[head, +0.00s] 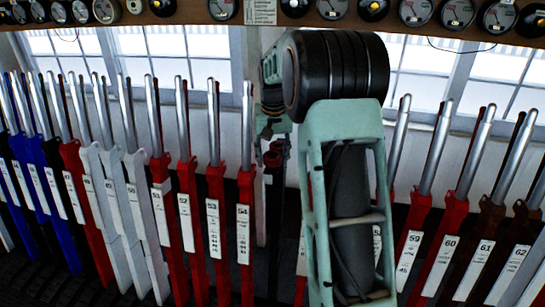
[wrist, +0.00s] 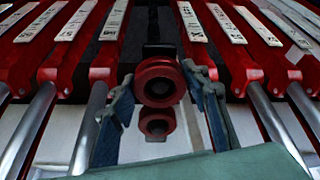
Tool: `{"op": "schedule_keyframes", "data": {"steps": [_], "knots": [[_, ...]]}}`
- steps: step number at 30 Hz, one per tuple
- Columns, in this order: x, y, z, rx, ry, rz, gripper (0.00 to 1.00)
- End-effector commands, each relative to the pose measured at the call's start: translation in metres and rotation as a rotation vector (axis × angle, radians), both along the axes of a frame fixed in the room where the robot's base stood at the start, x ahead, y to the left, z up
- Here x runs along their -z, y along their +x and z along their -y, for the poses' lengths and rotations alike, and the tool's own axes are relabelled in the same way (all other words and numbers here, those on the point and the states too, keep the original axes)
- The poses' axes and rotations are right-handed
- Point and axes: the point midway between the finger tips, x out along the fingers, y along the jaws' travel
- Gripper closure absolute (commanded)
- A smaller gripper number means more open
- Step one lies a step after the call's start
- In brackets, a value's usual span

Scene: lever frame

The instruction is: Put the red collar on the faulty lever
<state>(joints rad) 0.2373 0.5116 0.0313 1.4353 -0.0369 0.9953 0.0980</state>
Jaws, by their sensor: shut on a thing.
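The red collar (wrist: 160,82) is a thick ring with a dark centre, held between the fingers of my gripper (wrist: 160,95) in the wrist view. In the head view the red collar (head: 273,158) is small and partly hidden by the fingers of my gripper (head: 273,130). Directly behind it in the wrist view is a dark lever (wrist: 154,28); its dark shaft (head: 272,225) runs down below the collar in the head view. Whether the collar is around this lever or just in front of it, I cannot tell. No lever shows a clear fault mark.
Red levers with steel handles stand close on both sides, including lever 54 (head: 245,225) and lever 59 (head: 412,250). White levers (head: 140,210) and blue levers (head: 55,190) stand farther left. My arm hides levers right of centre. A shelf of dials (head: 265,14) runs above.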

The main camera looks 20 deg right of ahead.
Motion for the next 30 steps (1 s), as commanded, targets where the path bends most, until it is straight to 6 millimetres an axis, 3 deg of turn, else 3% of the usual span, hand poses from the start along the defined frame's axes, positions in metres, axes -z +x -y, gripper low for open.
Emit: {"op": "schedule_keyframes", "data": {"steps": [14,15,19,30], "knots": [[0.0059,0.0002,0.0,0.0,0.0,0.0,0.82],[0.0059,0.0001,0.0,0.0,0.0,0.0,0.53],[0.0059,0.0001,0.0,0.0,0.0,0.0,0.39],[0.0063,0.0,0.0,0.0,0.0,0.0,0.33]]}}
